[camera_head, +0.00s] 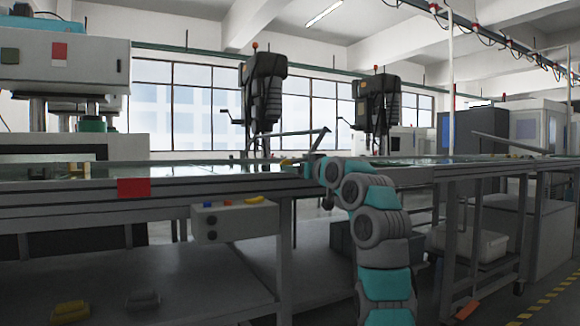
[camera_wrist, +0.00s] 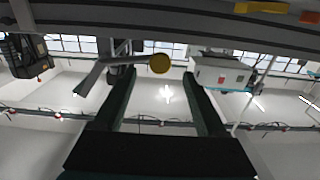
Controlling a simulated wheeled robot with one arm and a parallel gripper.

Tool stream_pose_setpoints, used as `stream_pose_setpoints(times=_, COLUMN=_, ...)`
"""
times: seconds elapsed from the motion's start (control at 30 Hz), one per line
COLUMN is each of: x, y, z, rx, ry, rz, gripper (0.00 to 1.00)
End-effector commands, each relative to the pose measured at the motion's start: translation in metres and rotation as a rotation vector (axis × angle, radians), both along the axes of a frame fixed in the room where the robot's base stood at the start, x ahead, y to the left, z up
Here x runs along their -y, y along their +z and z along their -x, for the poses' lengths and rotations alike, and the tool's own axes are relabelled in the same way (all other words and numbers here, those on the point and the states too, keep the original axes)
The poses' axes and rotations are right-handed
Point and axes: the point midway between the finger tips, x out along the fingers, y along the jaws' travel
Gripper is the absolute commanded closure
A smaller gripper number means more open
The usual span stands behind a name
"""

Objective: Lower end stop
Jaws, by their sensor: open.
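In the wrist view a grey bent bar (camera_wrist: 92,78), which looks like the end stop, slants beside the left finger. No contact is visible. In the head view a thin grey bar (camera_head: 318,141) stands tilted up above the bench edge, close to the end of my arm.
The long bench (camera_head: 75,205) runs across the head view, with a grey control box (camera_head: 233,221) on its front. A red plate (camera_head: 134,188) is on its edge. Another tilted bar (camera_head: 505,143) stands at the right. A grey bin (camera_head: 470,243) sits below. Floor at lower right is partly clear.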

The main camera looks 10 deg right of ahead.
Motion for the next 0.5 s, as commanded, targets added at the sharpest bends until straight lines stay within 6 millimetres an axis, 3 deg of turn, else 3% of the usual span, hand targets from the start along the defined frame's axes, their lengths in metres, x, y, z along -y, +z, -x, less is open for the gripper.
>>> stream_pose_setpoints(times=0.5, x=-0.014, y=0.002, z=-0.041, rx=0.002, ry=0.001, rz=-0.001, gripper=0.26)
